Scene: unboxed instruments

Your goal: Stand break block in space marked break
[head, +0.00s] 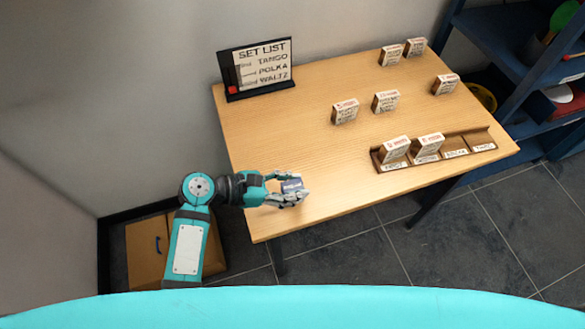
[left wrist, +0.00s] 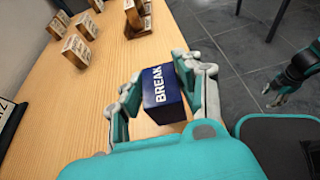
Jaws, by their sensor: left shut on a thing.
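The break block (left wrist: 163,92) is dark blue with white BREAK lettering, seen in the left wrist view. My left gripper (head: 292,192) is shut on it above the table's near left part. The block (head: 291,185) shows small between the fingers in the head view. The wooden rack (head: 379,162) at the table's right front has labelled spaces. Its two left spaces hold standing blocks (head: 396,148) (head: 428,147); its two right spaces are empty. The third label (head: 455,153) seems to read break, but is small. My right gripper (left wrist: 281,95) shows beyond the table edge, fingers apart and empty.
A set list board (head: 262,68) reading TANGO, POLKA, WALTZ stands at the table's back left. Several loose blocks (head: 345,110) (head: 386,100) (head: 445,84) stand behind the rack. A blue shelf (head: 500,50) is at right. The table's (head: 300,140) middle left is clear.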

